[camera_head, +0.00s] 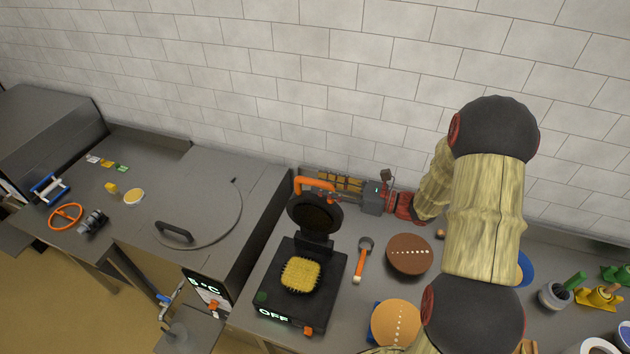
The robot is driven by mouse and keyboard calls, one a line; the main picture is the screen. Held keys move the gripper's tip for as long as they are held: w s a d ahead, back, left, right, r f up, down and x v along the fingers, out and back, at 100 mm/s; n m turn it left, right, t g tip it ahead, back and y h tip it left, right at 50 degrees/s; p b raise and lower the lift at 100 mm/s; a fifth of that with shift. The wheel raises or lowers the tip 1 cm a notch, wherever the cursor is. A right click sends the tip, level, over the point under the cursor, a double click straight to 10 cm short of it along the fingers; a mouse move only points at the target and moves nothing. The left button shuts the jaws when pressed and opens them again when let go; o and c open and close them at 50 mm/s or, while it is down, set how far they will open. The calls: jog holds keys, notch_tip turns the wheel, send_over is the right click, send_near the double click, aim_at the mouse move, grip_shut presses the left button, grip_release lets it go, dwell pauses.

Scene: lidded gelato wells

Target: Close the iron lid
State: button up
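The black iron (328,277) stands on the counter with its lid (316,213) raised and tilted back, dark inner face showing. An orange handle (313,184) is at the lid's upper edge. A yellow waffle-like piece (300,275) lies on the lower plate. The base front shows "OFF" beside an orange knob. My gripper (345,194) is behind and to the right of the raised lid, reaching in from the right. Its fingertips are small and partly lost against a brown striped thing, so I cannot tell their opening or whether they touch the lid.
An orange-handled tool (361,263) and a brown round board (408,254) lie right of the iron. A tan disc (396,323) is nearer. A large round well lid (205,215) with a dark handle is left. The tiled wall is close behind.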

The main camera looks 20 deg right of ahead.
jog(key=shift+x, duration=1.4)
jog(key=shift+c, duration=0.9)
grip_shut()
